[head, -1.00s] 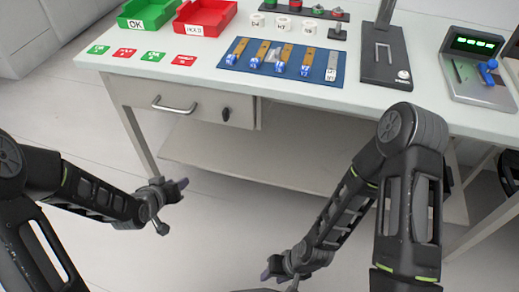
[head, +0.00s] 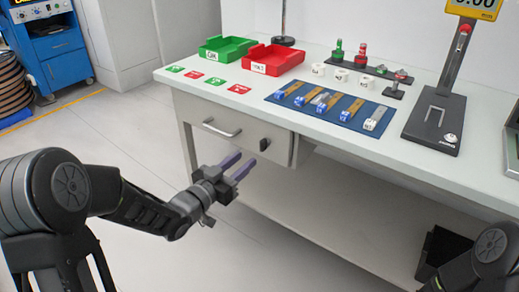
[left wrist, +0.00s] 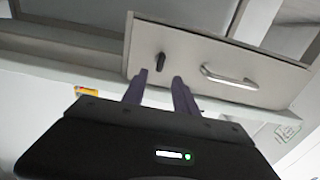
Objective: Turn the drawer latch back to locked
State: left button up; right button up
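The drawer (head: 225,128) under the bench top is closed, with a bar handle (head: 222,130) on its front. The dark drawer latch (head: 264,145) is a small knob on the right part of the drawer front. In the left wrist view the latch (left wrist: 160,62) shows just beyond my fingertips, upright or slightly tilted. My left gripper (head: 236,168) is open and empty, its two purple fingers pointing at the drawer front just below and left of the latch, apart from it. In the left wrist view the left gripper (left wrist: 158,82) has a gap between its fingers. My right gripper is out of view.
The bench top (head: 180,80) carries a green bin (head: 228,48), a red bin (head: 274,58), a blue mat (head: 345,120) with several tagged strips, and a black stand (head: 434,130). A dark bin (head: 445,250) is under the bench at right.

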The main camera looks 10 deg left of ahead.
aim_at(261, 146)
pick_arm(q)
jog(key=shift+w, duration=0.1)
jog(key=b+x, duration=0.1)
jog(key=x, duration=0.6)
jog(key=shift+w+d, duration=0.1)
jog(key=shift+w, duration=0.2)
grip_shut()
dwell(0.3)
